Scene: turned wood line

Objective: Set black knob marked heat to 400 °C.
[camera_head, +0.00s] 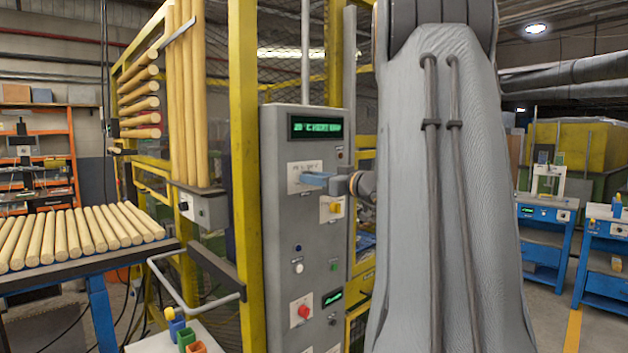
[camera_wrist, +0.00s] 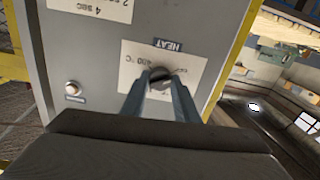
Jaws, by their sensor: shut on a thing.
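The black knob (camera_wrist: 160,74) sits on a white scale plate (camera_wrist: 190,62) under a dark label reading HEAT (camera_wrist: 167,45) in the wrist view. My gripper (camera_wrist: 159,86) is shut on the knob, one finger on each side. The fingers cover part of the plate, and a °C figure shows at its left; the knob's pointer cannot be made out. In the head view my gripper (camera_head: 314,179) reaches from the right to the grey cabinet (camera_head: 284,230) and hides the knob. The plate also shows there (camera_head: 299,170). A green display (camera_head: 316,127) is lit above; its text is hard to read.
A yellow knob (camera_head: 335,207) is just below my gripper. A red knob (camera_head: 304,312) and small buttons sit lower on the cabinet. A yellow post (camera_head: 243,120) stands at its left. A rack of wooden rods (camera_head: 80,232) is further left.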

